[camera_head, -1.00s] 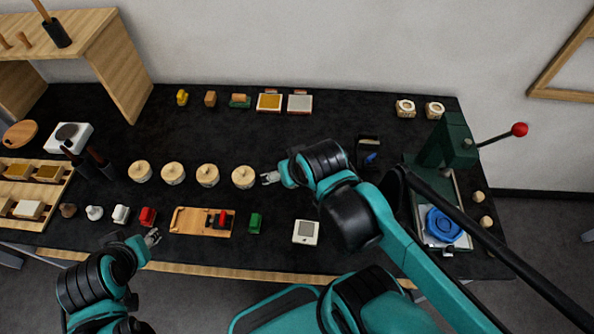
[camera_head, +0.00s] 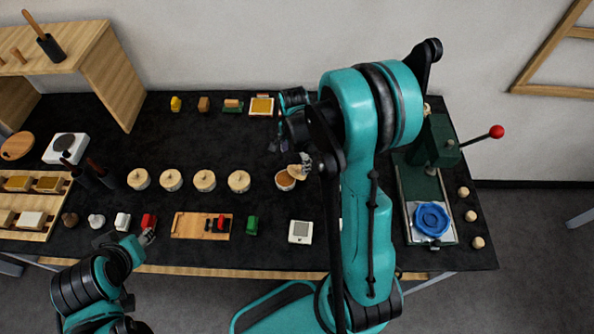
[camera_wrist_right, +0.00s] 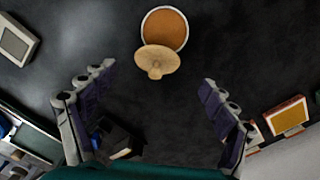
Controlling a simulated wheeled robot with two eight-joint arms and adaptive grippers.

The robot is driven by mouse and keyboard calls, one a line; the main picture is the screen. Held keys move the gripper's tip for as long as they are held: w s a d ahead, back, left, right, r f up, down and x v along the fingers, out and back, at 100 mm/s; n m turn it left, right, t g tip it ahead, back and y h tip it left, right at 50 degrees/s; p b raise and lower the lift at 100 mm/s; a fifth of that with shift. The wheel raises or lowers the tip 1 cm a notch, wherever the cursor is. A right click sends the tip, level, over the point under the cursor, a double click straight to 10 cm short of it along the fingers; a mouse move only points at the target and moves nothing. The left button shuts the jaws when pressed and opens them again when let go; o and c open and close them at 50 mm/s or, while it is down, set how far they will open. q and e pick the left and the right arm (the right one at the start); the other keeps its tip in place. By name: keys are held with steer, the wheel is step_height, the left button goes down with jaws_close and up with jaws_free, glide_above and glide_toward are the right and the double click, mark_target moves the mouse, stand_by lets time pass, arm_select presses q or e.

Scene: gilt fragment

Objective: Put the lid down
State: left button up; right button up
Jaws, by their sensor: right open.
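The lid (camera_head: 299,171) is a pale wooden disc with a knob. It lies at the rim of an open round jar (camera_head: 285,181) with brown contents. In the right wrist view the lid (camera_wrist_right: 158,62) overlaps the near edge of the jar (camera_wrist_right: 165,27), knob towards the camera. I cannot tell whether it leans on the rim or lies beside it. My right gripper (camera_head: 290,152) is just behind them; in its wrist view the fingers (camera_wrist_right: 158,76) are wide apart, with nothing between them gripped. My left gripper (camera_head: 147,237) is at the front left, its jaws too small to read.
Several lidded jars (camera_head: 205,181) stand in a row left of the open jar. A white scale-like device (camera_head: 301,232) lies in front. A green press (camera_head: 437,150) with a blue ring (camera_head: 432,219) stands right. Dark table is free behind the jar row.

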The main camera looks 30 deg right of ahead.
mark_target(296, 171)
steer(key=f, duration=0.2)
steer(key=f+b, duration=0.1)
steer(key=f, duration=0.4)
steer(key=shift+s+d+b, duration=0.1)
steer(key=shift+d+b, duration=0.2)
steer(key=shift+b, duration=0.05)
steer(key=c, duration=1.1)
steer(key=shift+r, duration=0.1)
steer(key=shift+c, duration=0.2)
